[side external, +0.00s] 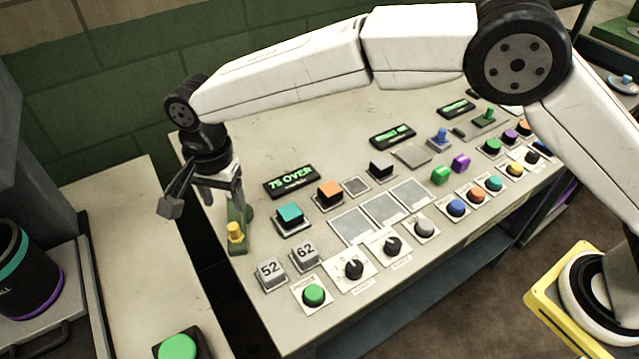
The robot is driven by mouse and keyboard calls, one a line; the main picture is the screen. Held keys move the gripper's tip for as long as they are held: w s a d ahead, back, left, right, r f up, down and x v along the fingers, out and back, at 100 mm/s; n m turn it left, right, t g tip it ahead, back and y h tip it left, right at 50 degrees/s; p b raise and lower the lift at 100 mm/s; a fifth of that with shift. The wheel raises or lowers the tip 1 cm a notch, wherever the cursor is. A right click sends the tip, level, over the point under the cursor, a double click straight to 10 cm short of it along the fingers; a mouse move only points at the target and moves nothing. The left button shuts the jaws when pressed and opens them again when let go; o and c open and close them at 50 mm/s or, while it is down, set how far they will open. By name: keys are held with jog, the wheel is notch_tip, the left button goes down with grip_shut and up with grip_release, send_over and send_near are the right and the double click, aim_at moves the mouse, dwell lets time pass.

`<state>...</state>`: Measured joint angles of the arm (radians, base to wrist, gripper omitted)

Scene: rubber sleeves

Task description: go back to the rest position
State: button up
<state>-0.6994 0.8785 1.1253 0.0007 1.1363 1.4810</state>
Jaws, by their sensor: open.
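My gripper (206,204) hangs from my white arm at the left end of the panel table (290,345). Its jaws are apart, and I see nothing between them. It is just above and behind a yellow-capped switch (235,233) on a green base plate. One finger overlaps that green plate in the picture, so I cannot tell whether they touch. My arm stretches across the back of the table from the right. I cannot make out a marked rest position.
Several buttons, knobs and blocks cover the table, including a teal block (290,214), an orange block (330,190) and a "75 OVER" display (291,181). A dark banded cylinder (22,270) stands at the left. A dark gap separates the left bench (130,240).

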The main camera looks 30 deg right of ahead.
jog(key=s+d+r+n+t, duration=0.15)
jog(key=d+n, duration=0.25)
jog(key=d, duration=1.8)
jog(key=s+d+f+n, duration=0.1)
jog(key=s+d+n, duration=0.1)
jog(key=s+d, duration=0.5)
jog(key=s+d+f+n+t, duration=0.1)
jog(key=s+d+n, duration=0.2)
jog(key=s+d, duration=0.5)
jog(key=shift+d+f, duration=0.35)
